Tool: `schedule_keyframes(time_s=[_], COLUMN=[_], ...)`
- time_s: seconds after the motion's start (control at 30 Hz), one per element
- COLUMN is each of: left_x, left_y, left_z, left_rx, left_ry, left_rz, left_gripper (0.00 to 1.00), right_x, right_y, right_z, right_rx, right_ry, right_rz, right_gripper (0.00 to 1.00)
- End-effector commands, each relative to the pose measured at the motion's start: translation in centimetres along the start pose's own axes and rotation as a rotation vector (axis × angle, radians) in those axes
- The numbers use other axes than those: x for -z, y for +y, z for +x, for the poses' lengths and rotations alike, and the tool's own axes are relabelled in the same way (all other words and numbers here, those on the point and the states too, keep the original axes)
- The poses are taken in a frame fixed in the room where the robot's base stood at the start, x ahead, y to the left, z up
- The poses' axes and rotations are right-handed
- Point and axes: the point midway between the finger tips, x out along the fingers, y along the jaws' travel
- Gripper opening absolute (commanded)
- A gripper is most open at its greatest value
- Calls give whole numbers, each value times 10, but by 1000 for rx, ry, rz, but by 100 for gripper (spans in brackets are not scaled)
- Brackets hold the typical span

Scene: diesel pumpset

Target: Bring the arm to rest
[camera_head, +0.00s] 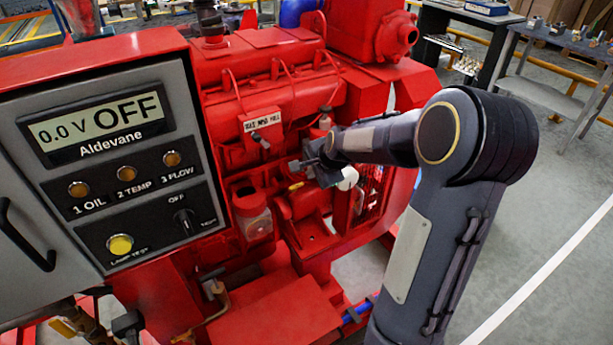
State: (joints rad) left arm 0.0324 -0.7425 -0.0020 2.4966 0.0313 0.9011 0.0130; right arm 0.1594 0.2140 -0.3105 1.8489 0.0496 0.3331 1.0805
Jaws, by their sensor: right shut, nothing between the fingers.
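My right arm (430,240) comes in from the right and bends at a large dark elbow joint (465,130). Its forearm reaches left across the red diesel pumpset (270,95). My right gripper (298,164) is at the front of the engine, below the small white label plate (263,121). It is shut and holds nothing. A round white part (348,179) shows just beside the gripper. I cannot tell whether the gripper touches the engine. My left gripper is not in view.
A control panel (118,165) reading "0.0 V OFF" stands at the left, with several lamps and a knob (186,222). A red flat cover (265,318) lies below the engine. Work tables (560,42) stand at the back right. The floor (560,210) at the right is clear.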

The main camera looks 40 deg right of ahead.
Motion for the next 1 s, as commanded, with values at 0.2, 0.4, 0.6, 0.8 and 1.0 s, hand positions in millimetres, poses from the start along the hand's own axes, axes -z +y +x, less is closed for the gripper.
schedule_keyframes(time_s=[0.2,0.4,0.6,0.8,1.0], left_x=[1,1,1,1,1], left_y=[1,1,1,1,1], left_z=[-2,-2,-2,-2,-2], left_rx=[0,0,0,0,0], left_ry=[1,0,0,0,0], left_rz=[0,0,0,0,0], left_gripper=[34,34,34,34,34], right_x=[0,-2,-45,-122,-166], right_y=[0,1,19,87,163], right_z=[-15,-17,-70,-156,-201], right_rx=[0,0,12,65,115], right_ry=[0,-4,-115,-297,-391], right_rz=[0,-7,-227,-747,-1198], right_gripper=[0,0,0,0,0])
